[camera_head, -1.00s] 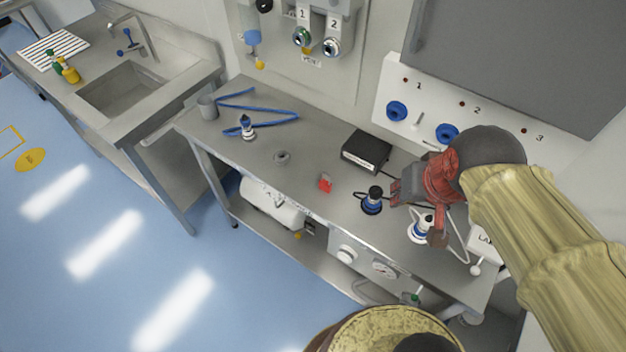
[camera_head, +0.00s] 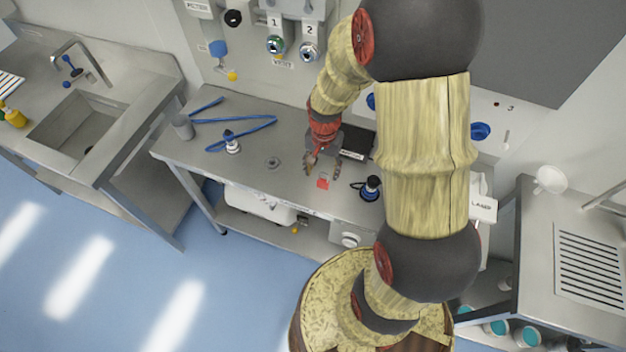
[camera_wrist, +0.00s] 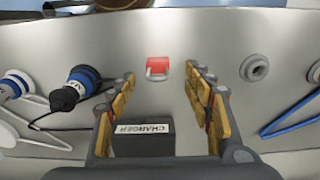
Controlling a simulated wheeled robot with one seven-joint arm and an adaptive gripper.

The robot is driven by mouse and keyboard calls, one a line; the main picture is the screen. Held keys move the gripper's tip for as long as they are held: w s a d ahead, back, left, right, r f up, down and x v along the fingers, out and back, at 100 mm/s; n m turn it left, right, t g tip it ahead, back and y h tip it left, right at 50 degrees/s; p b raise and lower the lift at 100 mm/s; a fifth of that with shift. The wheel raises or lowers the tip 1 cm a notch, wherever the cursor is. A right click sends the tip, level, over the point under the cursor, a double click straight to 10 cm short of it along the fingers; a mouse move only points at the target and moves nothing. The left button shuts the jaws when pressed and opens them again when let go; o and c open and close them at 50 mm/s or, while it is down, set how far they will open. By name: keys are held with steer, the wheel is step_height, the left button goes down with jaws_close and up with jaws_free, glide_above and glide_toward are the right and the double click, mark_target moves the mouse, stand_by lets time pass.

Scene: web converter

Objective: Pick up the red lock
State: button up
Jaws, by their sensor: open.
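The red lock (camera_head: 322,183) lies on the grey metal workbench (camera_head: 262,180), near its front edge. It also shows in the wrist view (camera_wrist: 158,68), a red body with a pale shackle, between and beyond the fingertips. My gripper (camera_head: 322,168) is open and empty above the bench, just behind the lock in the head view. In the wrist view, my gripper's two fingers (camera_wrist: 160,85) stand apart on either side of the lock's line, touching nothing that I can see. The exact height above the lock is unclear.
A black charger box (camera_wrist: 143,138) lies close to the fingers. A blue-and-black connector (camera_head: 371,188) stands right of the lock, with a cable. A round fitting (camera_head: 273,163), a blue hose (camera_head: 240,132) and another connector (camera_head: 232,143) lie to the left. The bench around the lock is clear.

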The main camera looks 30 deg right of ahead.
mark_target(323, 181)
steer(key=f+b, duration=0.1)
steer(key=f, duration=0.6)
steer(key=shift+d, duration=0.2)
steer(key=shift+c, duration=0.6)
steer(key=shift+s, duration=0.1)
steer(key=c, duration=1.1)
steer(key=shift+c, duration=0.3)
